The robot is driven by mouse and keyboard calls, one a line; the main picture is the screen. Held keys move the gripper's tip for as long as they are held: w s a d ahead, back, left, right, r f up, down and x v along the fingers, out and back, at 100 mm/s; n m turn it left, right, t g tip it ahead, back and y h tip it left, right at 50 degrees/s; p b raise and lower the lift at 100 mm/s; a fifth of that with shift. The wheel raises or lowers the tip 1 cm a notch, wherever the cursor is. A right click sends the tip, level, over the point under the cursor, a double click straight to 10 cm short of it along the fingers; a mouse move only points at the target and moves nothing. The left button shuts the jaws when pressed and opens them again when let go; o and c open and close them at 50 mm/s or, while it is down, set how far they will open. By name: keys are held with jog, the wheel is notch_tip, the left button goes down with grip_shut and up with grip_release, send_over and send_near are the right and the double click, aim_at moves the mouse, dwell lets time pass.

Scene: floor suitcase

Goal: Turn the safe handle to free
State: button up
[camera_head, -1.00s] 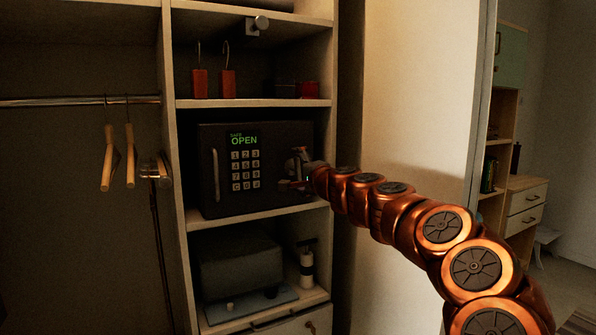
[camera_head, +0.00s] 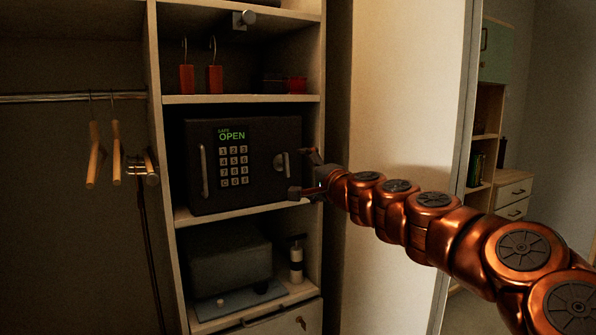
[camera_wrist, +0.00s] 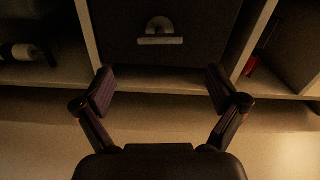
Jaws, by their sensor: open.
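The dark safe (camera_head: 227,206) sits in the middle shelf bay, its screen (camera_head: 232,135) reading "SAFE OPEN" in green. Its turn handle (camera_head: 281,163) is a light bar on a round plate at the right of the door. The bar stands about upright in the head view. In the wrist view the handle (camera_wrist: 160,41) lies across the picture, above and between my fingers. My gripper (camera_head: 303,174) is open and empty, just right of the handle and apart from it. Its two spread fingertips also show in the wrist view (camera_wrist: 160,79). The door looks closed.
A fixed pull bar (camera_head: 204,171) is at the door's left. The cabinet's upright panel (camera_head: 313,110) stands beside my gripper. Below are a grey box (camera_head: 230,262) and a bottle (camera_head: 296,262). Red items (camera_head: 215,79) stand above. A pale panel (camera_head: 400,90) stands right.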

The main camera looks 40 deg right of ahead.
jog(key=shift+s+a, duration=0.1)
jog(key=shift+s, duration=0.9)
